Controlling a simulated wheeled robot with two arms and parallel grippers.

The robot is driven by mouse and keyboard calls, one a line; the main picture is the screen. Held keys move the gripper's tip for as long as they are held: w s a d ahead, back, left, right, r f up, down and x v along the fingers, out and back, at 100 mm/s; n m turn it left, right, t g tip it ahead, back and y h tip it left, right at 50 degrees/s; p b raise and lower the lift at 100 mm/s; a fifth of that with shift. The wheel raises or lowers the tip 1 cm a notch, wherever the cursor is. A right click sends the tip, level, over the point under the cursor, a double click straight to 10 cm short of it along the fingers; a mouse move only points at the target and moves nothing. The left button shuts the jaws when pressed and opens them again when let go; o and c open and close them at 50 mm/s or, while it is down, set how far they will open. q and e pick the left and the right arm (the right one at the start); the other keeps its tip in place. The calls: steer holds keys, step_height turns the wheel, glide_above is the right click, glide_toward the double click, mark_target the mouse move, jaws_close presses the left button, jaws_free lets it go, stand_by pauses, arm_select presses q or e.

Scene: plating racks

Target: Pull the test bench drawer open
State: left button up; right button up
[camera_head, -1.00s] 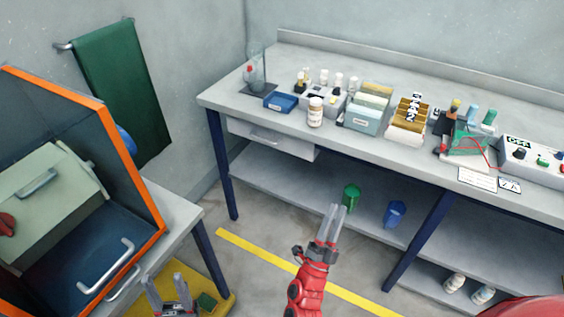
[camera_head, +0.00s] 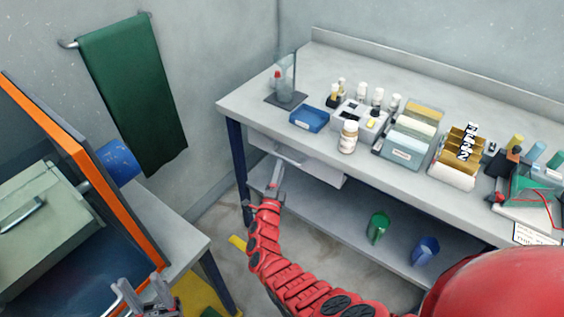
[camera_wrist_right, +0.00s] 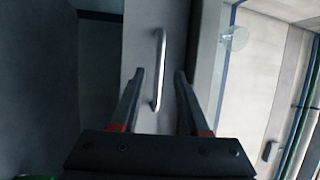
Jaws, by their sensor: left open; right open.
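The test bench drawer (camera_head: 325,174) is a pale grey box front under the left end of the bench top, and it looks closed. Its bar handle (camera_head: 288,157) is silver. In the right wrist view the handle (camera_wrist_right: 159,70) stands lengthwise between the open fingers of my right gripper (camera_wrist_right: 158,85). In the head view my right gripper (camera_head: 275,178) is just in front of the drawer, near the handle. I cannot tell whether it touches the handle. My left gripper (camera_head: 143,290) is open and empty at the lower left, away from the bench.
The bench top (camera_head: 262,118) carries a blue tray (camera_head: 310,119), bottles and card boxes. A green cup (camera_head: 378,228) and a blue cup (camera_head: 425,250) stand on the lower shelf. An orange-edged cabinet (camera_head: 105,180) stands at the left. A green towel (camera_head: 135,95) hangs on the wall.

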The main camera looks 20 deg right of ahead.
steer(key=shift+b+x, duration=0.45)
steer(key=shift+x, duration=1.45)
jaws_close()
steer(key=shift+f, duration=0.1)
